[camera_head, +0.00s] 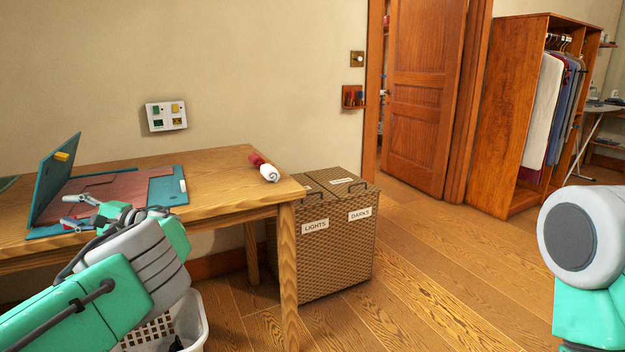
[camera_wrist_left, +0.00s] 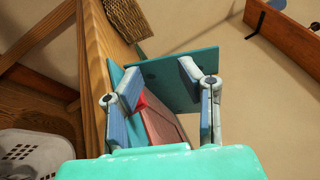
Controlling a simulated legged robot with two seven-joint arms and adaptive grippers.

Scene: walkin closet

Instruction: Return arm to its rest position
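My left gripper (camera_head: 73,211) is over the near left part of the wooden table, in front of the teal board. Its two fingers are spread apart, and the left wrist view shows the open gripper (camera_wrist_left: 160,84) with nothing held between the fingertips. A teal board (camera_head: 168,190) lies on the table with one panel (camera_head: 54,176) standing up at its left, and a flat reddish piece lies on it. The board's teal panel (camera_wrist_left: 180,82) also shows beyond the fingers in the left wrist view. My right gripper is out of view; only part of my right arm shows at the right edge.
The wooden table (camera_head: 222,172) carries a red and a white roll (camera_head: 269,173) at its far right corner. A woven hamper (camera_head: 335,262) labelled LIGHTS and DARKS stands beside it. A white basket (camera_head: 198,327) is under my left arm. The floor at centre right is clear.

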